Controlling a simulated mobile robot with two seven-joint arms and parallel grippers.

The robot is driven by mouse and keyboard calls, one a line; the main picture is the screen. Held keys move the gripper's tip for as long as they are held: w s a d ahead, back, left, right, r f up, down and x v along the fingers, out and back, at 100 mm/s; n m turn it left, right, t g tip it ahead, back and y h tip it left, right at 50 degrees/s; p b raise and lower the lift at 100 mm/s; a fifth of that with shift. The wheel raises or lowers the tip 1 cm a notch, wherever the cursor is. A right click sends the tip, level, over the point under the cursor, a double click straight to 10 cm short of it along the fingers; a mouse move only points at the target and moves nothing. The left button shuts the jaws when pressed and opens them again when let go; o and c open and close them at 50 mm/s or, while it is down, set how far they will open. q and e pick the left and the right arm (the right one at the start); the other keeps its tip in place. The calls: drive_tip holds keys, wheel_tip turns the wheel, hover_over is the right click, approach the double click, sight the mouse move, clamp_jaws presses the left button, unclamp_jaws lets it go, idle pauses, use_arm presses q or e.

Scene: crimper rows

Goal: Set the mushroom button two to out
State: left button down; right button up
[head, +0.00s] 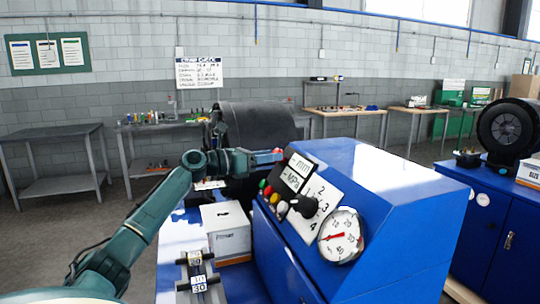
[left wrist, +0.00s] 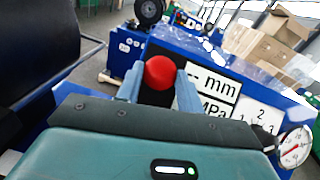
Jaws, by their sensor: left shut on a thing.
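The blue crimper (head: 372,190) has a slanted panel with mm and MPa displays, a black knob (head: 305,206) and a round gauge (head: 341,236). My left gripper (head: 272,156) is at the panel's upper left end. It is shut on a red mushroom button (left wrist: 160,72), whose round head sits between the two fingers in the left wrist view. That red head also shows at the fingertips in the head view (head: 277,151). No number for this button is readable, and its stem is hidden. My right gripper is not in view.
Several small coloured buttons (head: 268,191) line the panel's left edge below my gripper. A white box (head: 227,230) stands beside the crimper. A black drum-like shape (head: 258,124) is behind my gripper. Grey and wooden benches (head: 345,113) stand along the wall.

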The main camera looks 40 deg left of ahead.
use_arm(q)
drive_tip(key=c, duration=1.3)
unclamp_jaws()
drive_tip(key=shift+a+r, duration=0.1)
drive_tip(key=o, duration=0.3)
drive_tip(key=shift+s, duration=0.2)
drive_tip(key=shift+o, duration=0.5)
drive_tip(key=shift+w, duration=0.1)
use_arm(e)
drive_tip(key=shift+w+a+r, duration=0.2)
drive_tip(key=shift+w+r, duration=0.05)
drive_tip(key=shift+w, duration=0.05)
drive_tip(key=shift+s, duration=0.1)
use_arm(q)
drive_tip(key=shift+s+a, duration=0.15)
drive_tip(key=shift+s, duration=0.2)
drive_tip(key=b+v, duration=0.4)
drive_tip(key=v, duration=0.8)
drive_tip(key=shift+s, duration=0.25)
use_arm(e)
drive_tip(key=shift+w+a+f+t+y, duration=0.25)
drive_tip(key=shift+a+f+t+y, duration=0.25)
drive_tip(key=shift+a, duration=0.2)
